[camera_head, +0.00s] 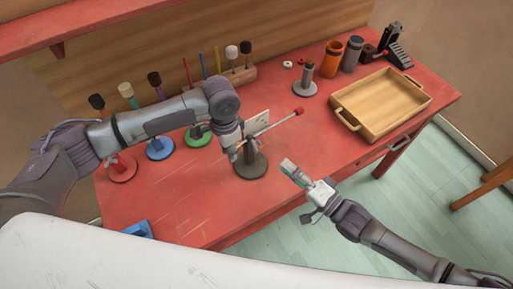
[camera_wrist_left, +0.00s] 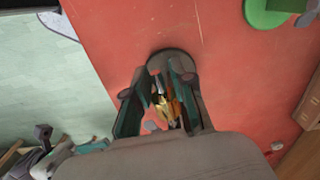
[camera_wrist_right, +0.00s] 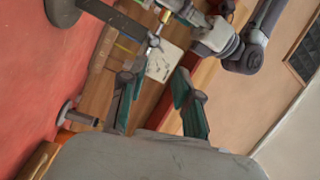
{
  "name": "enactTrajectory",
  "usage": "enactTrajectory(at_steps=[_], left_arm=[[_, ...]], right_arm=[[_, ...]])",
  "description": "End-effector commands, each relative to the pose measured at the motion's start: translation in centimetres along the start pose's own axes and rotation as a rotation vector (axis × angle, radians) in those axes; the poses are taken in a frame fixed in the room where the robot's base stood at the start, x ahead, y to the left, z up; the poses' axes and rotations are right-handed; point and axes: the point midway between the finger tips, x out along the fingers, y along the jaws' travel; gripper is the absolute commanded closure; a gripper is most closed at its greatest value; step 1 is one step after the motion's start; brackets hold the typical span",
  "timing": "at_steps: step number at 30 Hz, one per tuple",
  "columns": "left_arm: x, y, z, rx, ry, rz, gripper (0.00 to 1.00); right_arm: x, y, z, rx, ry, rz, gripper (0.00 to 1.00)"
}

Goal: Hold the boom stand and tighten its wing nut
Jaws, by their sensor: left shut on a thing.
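The boom stand has a dark round base (camera_head: 251,166) on the red table, a short dark column and a thin grey boom slanting up right to a red tip (camera_head: 299,111). My left gripper (camera_head: 240,150) is shut on the stand's column above the base. In the left wrist view its fingers (camera_wrist_left: 163,95) flank the column, with brass parts (camera_wrist_left: 172,108) between or just behind them. The wing nut's shape is hard to make out. My right gripper (camera_head: 288,167) is open and empty, right of the stand. In the right wrist view the stand's column (camera_wrist_right: 118,22) lies beyond its fingers (camera_wrist_right: 157,85).
A wooden tray (camera_head: 345,126) stands at the table's right. A small grey stand (camera_head: 305,88), an orange cup (camera_head: 333,60), a grey cup (camera_head: 352,54) and a black pedal (camera_head: 398,54) are behind. Mallets stand along the back.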

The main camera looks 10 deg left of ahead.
Motion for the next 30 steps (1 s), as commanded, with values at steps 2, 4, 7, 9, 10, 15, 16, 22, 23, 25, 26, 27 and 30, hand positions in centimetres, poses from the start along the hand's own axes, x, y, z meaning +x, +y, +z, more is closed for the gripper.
enactTrajectory(at_steps=[2, 4, 7, 9, 10, 15, 16, 22, 23, 25, 26, 27, 30], left_arm=[[-0.1, 0.0, -0.1, 0.0, 0.002, -0.001, 1.0], [-0.1, 0.0, -0.1, 0.0, 0.002, -0.001, 1.0], [-0.1, 0.0, -0.1, 0.0, 0.002, -0.001, 1.0], [-0.1, 0.0, -0.1, 0.0, 0.002, -0.001, 1.0], [-0.1, 0.0, -0.1, 0.0, 0.002, -0.001, 1.0], [-0.1, 0.0, -0.1, 0.0, 0.002, 0.0, 1.0], [-0.1, 0.0, -0.1, 0.0, 0.002, 0.0, 1.0], [-0.1, 0.0, -0.1, 0.0, 0.002, 0.0, 1.0], [-0.1, 0.0, -0.1, 0.0, 0.002, 0.0, 1.0], [-0.1, 0.0, -0.1, 0.0, 0.002, 0.0, 1.0], [-0.1, 0.0, -0.1, 0.0, 0.002, 0.0, 1.0], [-0.1, 0.0, -0.1, 0.0, 0.002, 0.0, 1.0], [-0.1, 0.0, -0.1, 0.0, 0.002, 0.0, 1.0]], right_arm=[[-0.1, -0.2, 0.4, -0.099, 0.032, 0.009, 0.68], [-0.2, -0.3, 0.6, -0.193, 0.058, 0.023, 0.68], [-0.4, -0.4, 1.0, -0.327, 0.088, 0.049, 0.68], [-0.5, -0.5, 1.3, -0.42, 0.104, 0.072, 0.68], [-0.6, -0.5, 1.5, -0.46, 0.11, 0.082, 0.68], [-0.9, -0.7, 2.2, -0.671, 0.126, 0.141, 0.68], [-1.0, -0.7, 2.4, -0.703, 0.127, 0.151, 0.68], [-1.3, -0.8, 3.0, -0.862, 0.12, 0.198, 0.68], [-1.4, -0.8, 3.1, -0.876, 0.119, 0.202, 0.68], [-1.4, -0.8, 3.1, -0.902, 0.117, 0.209, 0.68], [-1.3, -0.8, 3.1, -0.909, 0.116, 0.21, 0.68], [-1.1, -0.7, 3.1, -0.915, 0.116, 0.212, 0.68], [-0.2, -0.7, 3.0, -0.92, 0.116, 0.212, 0.68]])
